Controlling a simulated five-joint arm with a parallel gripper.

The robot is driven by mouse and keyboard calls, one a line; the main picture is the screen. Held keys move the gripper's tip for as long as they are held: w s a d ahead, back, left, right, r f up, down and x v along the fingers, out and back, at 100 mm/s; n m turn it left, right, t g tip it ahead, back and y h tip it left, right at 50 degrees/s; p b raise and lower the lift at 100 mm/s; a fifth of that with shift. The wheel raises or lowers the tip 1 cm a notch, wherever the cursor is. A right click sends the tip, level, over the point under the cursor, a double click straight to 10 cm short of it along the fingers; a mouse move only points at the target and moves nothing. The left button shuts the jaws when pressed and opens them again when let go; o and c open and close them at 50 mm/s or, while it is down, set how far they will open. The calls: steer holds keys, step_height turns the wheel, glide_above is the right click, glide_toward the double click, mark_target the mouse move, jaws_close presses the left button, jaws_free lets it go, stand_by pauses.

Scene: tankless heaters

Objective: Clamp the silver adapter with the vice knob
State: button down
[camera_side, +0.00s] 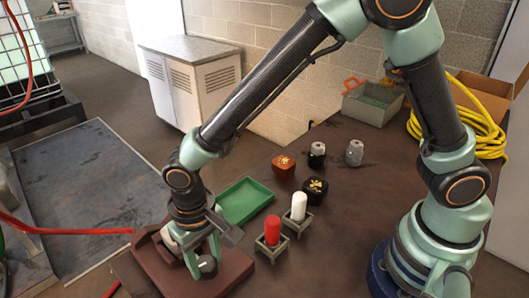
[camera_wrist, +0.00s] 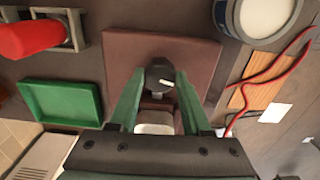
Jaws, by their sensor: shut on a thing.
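The vice, a maroon block on a wide base plate (camera_side: 232,271), stands at the table's front left. It also shows in the wrist view (camera_wrist: 196,52). Its dark round knob with a white mark (camera_side: 208,266) faces the front. My gripper (camera_wrist: 160,80) points down over the vice, its green fingers shut on the knob (camera_wrist: 158,75) from both sides. A pale piece (camera_wrist: 155,117) sits in the vice behind the knob, partly hidden by my gripper; I cannot tell whether it is the silver adapter. A grey, silver-looking cylinder (camera_side: 354,153) stands at the back of the table.
A green tray (camera_side: 245,202) lies beside the vice. Holders with a red cylinder (camera_side: 272,230) and a white cylinder (camera_side: 298,207) stand to its right. Brown, black and black-grey parts stand farther back. A grey bin (camera_side: 372,104) and yellow hose (camera_side: 478,120) are at the far edge.

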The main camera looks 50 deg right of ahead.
mark_target(206, 261)
steer(key=shift+w+r, duration=0.1)
steer(key=c, duration=0.6)
jaws_free()
step_height(206, 261, up, 12)
steer(key=shift+d, duration=0.1)
steer(key=d+r+t, duration=0.2)
steer(key=d, duration=0.6)
steer(key=s+d+r+t, duration=0.1)
steer(key=d+r, duration=0.2)
steer(key=d, duration=0.6)
steer(key=s+d+r+t, duration=0.1)
steer(key=d+r+t, duration=0.1)
steer(key=d, duration=0.7)
steer(key=shift+d+r+t, duration=0.15)
steer(key=shift+d+t, duration=0.05)
steer(key=shift+t, duration=0.1)
